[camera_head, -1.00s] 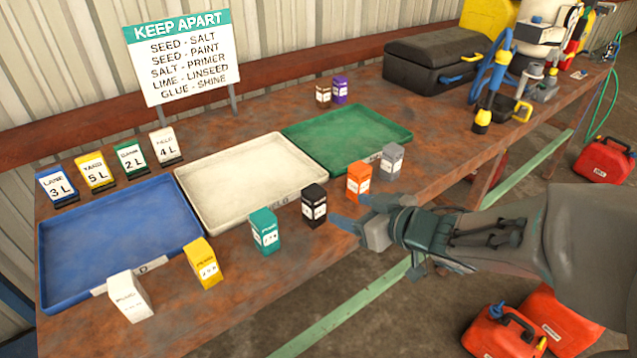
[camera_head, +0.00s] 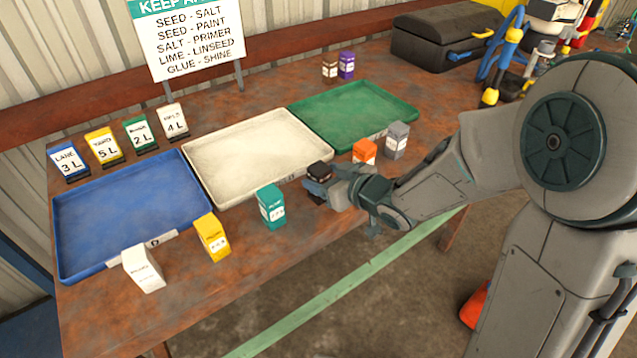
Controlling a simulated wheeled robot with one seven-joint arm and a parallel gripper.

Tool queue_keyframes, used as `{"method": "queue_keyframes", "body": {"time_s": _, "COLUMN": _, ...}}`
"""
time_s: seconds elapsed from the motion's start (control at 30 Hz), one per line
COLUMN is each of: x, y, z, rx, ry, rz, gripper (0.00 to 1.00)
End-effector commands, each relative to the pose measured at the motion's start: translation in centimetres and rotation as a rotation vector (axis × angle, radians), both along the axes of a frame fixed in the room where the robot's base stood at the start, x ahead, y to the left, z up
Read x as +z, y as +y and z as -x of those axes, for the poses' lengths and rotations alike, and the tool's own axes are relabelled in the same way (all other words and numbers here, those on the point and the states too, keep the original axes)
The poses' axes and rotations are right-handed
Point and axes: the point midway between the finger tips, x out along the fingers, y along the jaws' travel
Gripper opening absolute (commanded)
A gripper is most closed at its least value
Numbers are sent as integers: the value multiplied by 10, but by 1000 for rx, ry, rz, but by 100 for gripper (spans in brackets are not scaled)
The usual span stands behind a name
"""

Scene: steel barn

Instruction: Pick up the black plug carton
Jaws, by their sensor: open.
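The black plug carton (camera_head: 319,171) stands upright on the rusty table, in front of the white tray's right front corner.
A teal carton (camera_head: 271,206) stands to the left, an orange carton (camera_head: 364,152) and a grey carton (camera_head: 397,140) to the right, close to my arm. Behind are a white tray (camera_head: 213,195), a green tray (camera_head: 301,126) and a blue tray (camera_head: 62,262).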

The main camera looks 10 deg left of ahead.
Motion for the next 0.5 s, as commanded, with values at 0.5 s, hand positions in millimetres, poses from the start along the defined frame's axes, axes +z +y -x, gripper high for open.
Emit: {"method": "queue_keyframes", "body": {"time_s": 0.5, "x": -14, "y": 31, "z": -18, "rx": 1, "ry": 0, "rz": 0, "gripper": 62}}
